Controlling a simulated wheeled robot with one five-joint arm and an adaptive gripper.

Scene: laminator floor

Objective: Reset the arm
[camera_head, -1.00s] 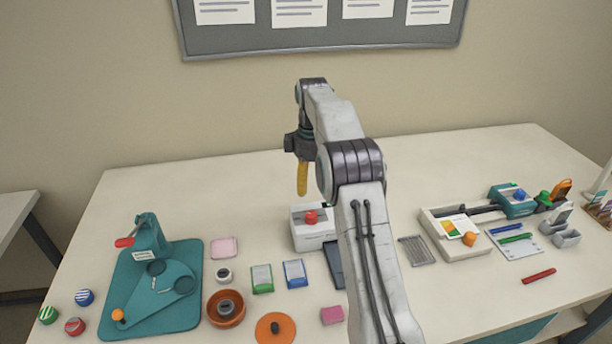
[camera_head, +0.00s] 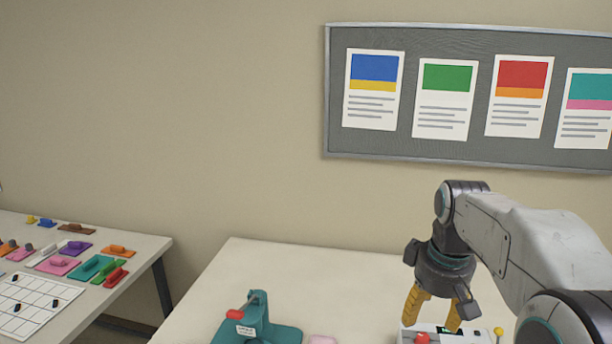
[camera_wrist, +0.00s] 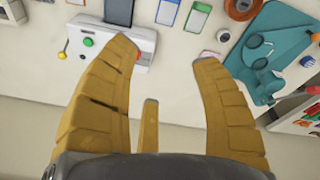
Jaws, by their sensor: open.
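My gripper (camera_head: 432,306) has yellow fingers that are spread apart with nothing between them. It hangs from my raised arm at the right of the head view, above the white table. In the wrist view my gripper (camera_wrist: 166,60) is open and empty, its fingers pointing toward the tabletop. A white device (camera_wrist: 143,38) with a red button lies beyond the left finger. It also shows in the head view (camera_head: 448,335), below my gripper, with its lower part cut off by the frame edge.
A teal press with a red handle (camera_head: 258,317) stands on the table left of my gripper. A second table (camera_head: 140,262) at the left holds several coloured blocks and a white grid. A grey notice board (camera_head: 465,150) hangs on the wall. The wall space between is clear.

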